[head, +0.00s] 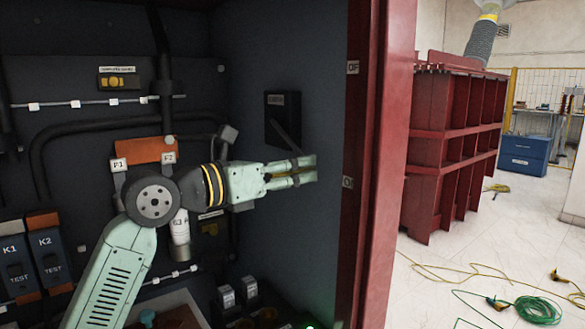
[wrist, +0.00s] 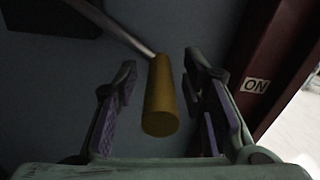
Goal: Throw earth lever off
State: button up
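The earth lever is a metal rod with a yellow handle (wrist: 160,97), coming from a dark labelled box (head: 283,118) on the cabinet's side wall. In the head view the lever's rod (head: 284,136) slopes down and right from the box, toward the lower label, ON. My gripper (head: 314,168) reaches across to the lever from the left. In the wrist view my gripper (wrist: 159,62) is open, with the yellow handle between its fingers and a gap on each side.
The red cabinet frame (head: 373,150) stands just right of my gripper, with a white OFF-type label (head: 352,68) above and the ON label (wrist: 255,85) lower. Switches K1 and K2 (head: 48,252) are at left. Cables (head: 480,275) lie on the floor outside.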

grip_shut()
dwell(0.7)
